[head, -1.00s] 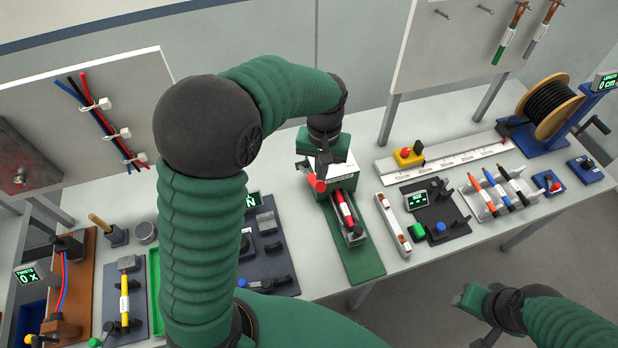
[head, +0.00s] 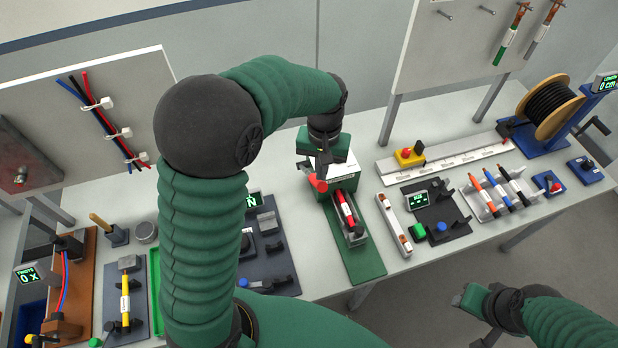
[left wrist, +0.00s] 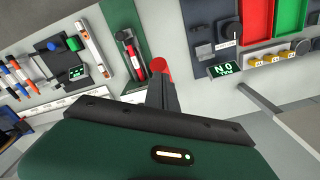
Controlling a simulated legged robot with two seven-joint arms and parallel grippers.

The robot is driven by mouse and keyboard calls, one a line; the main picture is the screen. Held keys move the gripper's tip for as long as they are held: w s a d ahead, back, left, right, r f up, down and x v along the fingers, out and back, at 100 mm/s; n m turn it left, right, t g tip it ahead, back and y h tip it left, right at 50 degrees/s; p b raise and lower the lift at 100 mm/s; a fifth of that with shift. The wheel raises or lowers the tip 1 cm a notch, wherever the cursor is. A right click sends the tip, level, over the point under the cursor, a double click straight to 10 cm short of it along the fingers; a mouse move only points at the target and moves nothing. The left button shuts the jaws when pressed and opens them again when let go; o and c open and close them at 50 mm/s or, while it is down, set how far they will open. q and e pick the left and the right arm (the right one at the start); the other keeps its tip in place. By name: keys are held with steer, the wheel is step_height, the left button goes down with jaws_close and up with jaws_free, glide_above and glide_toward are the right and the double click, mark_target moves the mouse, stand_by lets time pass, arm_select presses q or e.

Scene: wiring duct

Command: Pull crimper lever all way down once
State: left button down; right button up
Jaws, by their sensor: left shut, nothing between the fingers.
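The crimper (head: 358,245) is a green press on a long green base, with a red and white cable piece (head: 345,208) lying in its cradle. Its lever ends in a red knob (head: 319,185) at the left of the press body. My left gripper (head: 322,173) is shut and empty, pointing down beside the red knob. In the left wrist view the shut fingers (left wrist: 161,92) lie close to the red knob (left wrist: 160,68) and partly cover it; I cannot tell whether they touch. My right gripper (head: 472,302) hangs low at the right, away from the table; its jaws are unclear.
Left of the crimper is a dark station with a small screen (head: 254,201). To its right are a pale bar with copper ends (head: 394,222) and a black tester board (head: 436,213). A white ruler rail (head: 460,148) and cable spool (head: 550,108) stand further right.

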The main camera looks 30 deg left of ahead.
arm_select(q)
step_height(320, 180, down, 2)
steer(key=shift+a+f+b, duration=0.1)
steer(key=shift+f+b, duration=0.1)
steer(key=shift+b, duration=0.45)
steer(key=shift+f+b, duration=0.85)
steer(key=shift+f, duration=0.45)
steer(key=shift+f+b, duration=5.25)
steer(key=shift+f, duration=3.5)
step_height(320, 180, up, 27)
steer(key=p, duration=2.4)
steer(key=shift+r, duration=0.2)
steer(key=shift+f, duration=0.15)
